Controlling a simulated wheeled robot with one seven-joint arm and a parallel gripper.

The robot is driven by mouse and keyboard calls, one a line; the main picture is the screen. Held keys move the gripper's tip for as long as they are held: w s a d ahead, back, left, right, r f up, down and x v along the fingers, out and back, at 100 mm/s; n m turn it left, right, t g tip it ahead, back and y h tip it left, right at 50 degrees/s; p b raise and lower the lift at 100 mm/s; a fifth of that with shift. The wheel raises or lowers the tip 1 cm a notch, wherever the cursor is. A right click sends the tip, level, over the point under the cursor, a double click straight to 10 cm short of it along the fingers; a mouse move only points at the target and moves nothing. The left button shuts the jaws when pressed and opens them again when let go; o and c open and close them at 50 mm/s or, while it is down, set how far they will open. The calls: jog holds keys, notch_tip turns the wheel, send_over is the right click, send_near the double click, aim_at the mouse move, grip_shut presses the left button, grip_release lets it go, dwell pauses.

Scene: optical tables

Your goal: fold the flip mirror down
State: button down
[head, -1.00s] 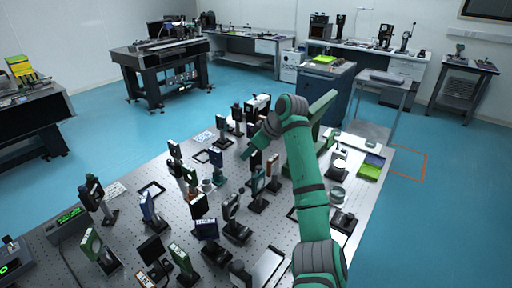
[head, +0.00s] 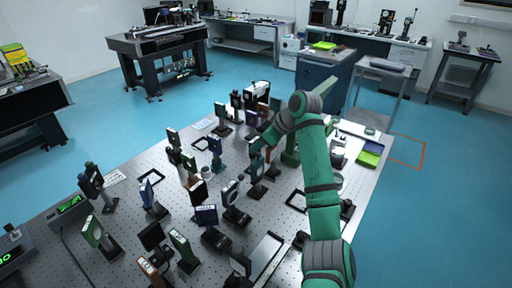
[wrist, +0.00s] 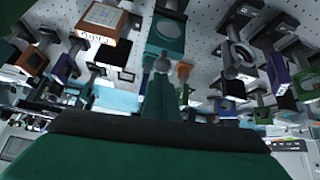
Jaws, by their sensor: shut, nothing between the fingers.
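A teal-framed mount (head: 257,170) stands upright on a dark base near the middle of the optical table. It looks like the flip mirror, but I cannot be sure. In the wrist view a teal plate with a round element (wrist: 168,32) stands just beyond my fingertips. My gripper (wrist: 161,66) is shut and empty, its fingers together and pointing at this plate. In the head view my gripper (head: 253,151) is beside the top of the teal-framed mount, partly hidden by my arm. I cannot tell whether they touch.
Many upright optic mounts crowd the perforated table (head: 140,190), including a ring mount (head: 229,194) and a green-framed mount (head: 92,231). A flat grey plate (head: 264,256) lies in front.

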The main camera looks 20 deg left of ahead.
jog(key=shift+s+d+y, duration=0.1)
jog(key=shift+d+y, duration=0.2)
jog(key=shift+y, duration=0.1)
